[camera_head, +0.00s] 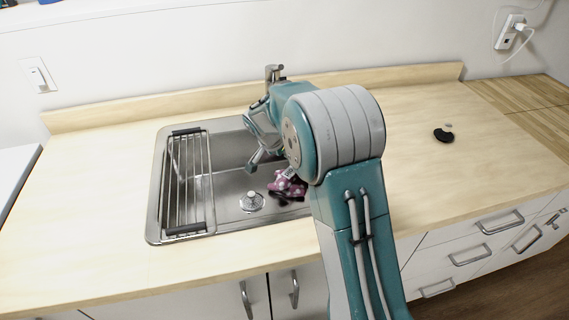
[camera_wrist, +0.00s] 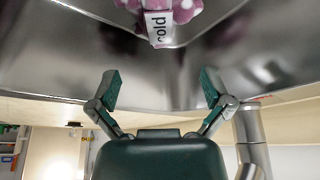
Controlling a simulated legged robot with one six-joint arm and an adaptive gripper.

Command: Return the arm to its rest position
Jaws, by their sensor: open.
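My teal and grey arm reaches from the bottom right over the counter, bent at the elbow, in the head view. My gripper (camera_wrist: 160,88) is open and empty, with its two fingers spread apart in the wrist view. In the head view my gripper (camera_head: 254,160) hangs over the sink, partly hidden by my arm. A pink and white spotted item (camera_head: 288,186) lies in the sink below it. In the wrist view the spotted item (camera_wrist: 190,10) shows at the top edge with a white tag, beyond the fingertips and apart from them.
The steel sink (camera_head: 157,200) has a drying rack (camera_head: 190,180) on its left and a drain plug (camera_head: 252,202). A faucet (camera_head: 273,72) stands behind, close to my gripper. A small black object (camera_head: 443,135) lies on the right of the counter (camera_head: 440,185), which is otherwise clear.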

